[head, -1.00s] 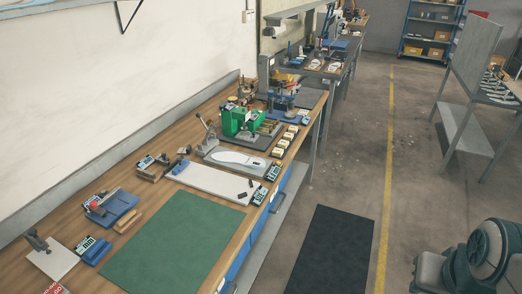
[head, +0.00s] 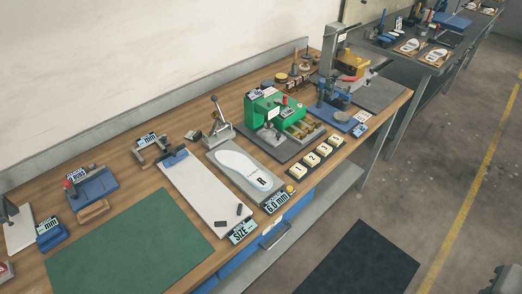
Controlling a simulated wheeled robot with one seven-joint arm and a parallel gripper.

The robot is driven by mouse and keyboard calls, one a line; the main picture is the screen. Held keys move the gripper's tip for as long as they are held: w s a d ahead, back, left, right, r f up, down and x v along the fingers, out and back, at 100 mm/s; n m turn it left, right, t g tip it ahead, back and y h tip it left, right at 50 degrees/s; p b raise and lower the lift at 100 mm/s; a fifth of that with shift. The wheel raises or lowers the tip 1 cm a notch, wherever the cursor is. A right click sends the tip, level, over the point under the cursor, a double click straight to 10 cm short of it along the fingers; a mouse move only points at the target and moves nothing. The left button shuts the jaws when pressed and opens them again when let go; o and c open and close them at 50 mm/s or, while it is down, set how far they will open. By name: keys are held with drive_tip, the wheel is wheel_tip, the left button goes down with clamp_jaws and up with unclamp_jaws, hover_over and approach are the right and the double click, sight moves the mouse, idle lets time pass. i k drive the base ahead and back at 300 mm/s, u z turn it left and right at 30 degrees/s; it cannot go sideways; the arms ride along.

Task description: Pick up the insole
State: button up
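A white insole (head: 242,168) lies flat in the head view, on a grey plate (head: 222,155) near the middle of the wooden workbench (head: 165,155). It has a grey patch with a dark letter at its nearer end. A small display reading 6.0 mm (head: 275,201) sits at the near end of the plate. A lever clamp (head: 217,122) stands at the plate's far end. My gripper is not in view.
A white board (head: 203,190) with small dark pieces lies left of the insole. A green machine (head: 278,112) and several numbered blocks (head: 310,159) stand to its right. A green mat (head: 130,245) covers the near left bench. A black floor mat (head: 360,262) lies beside the bench.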

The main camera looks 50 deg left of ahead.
sight(239, 162)
drive_tip(key=u, duration=0.65)
drive_tip(key=i, duration=1)
drive_tip(key=u, duration=1.45)
drive_tip(key=i, duration=0.45)
drive_tip(key=u, duration=0.35)
